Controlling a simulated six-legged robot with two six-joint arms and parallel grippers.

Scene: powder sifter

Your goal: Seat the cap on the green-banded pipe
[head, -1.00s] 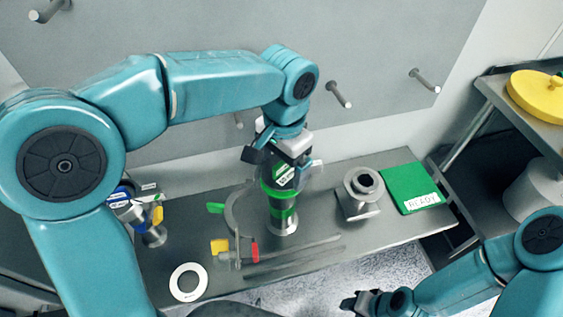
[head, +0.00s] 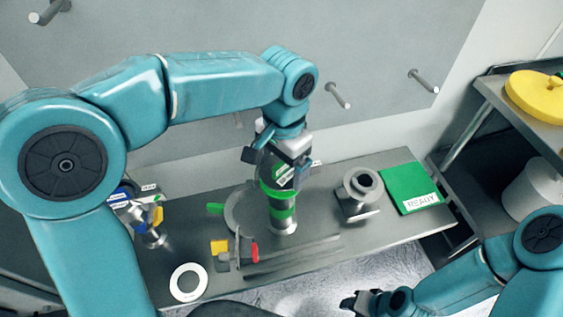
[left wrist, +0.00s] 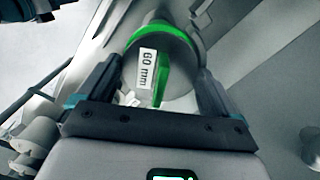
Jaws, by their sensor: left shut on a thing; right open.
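My left gripper (head: 283,160) points down over the workbench and is shut on the cap (head: 272,170), a grey piece with a green rim and a green-and-white label. In the left wrist view the cap (left wrist: 177,82) shows a "60 mm" label (left wrist: 147,69) and a green tab between the two fingers. The green-banded pipe (head: 283,215) stands upright directly below, with a bright metal foot. The cap is at the pipe's top end; I cannot tell whether it is fully down. My right gripper (head: 360,302) is open and empty at the lower right, away from the bench.
A flanged metal fitting (head: 359,200) and a green "READY" mat (head: 409,185) lie to the right. A clamp with yellow and red parts (head: 236,251) lies in front of the pipe. A white ring (head: 188,282) and a blue-labelled pipe piece (head: 148,231) are at left.

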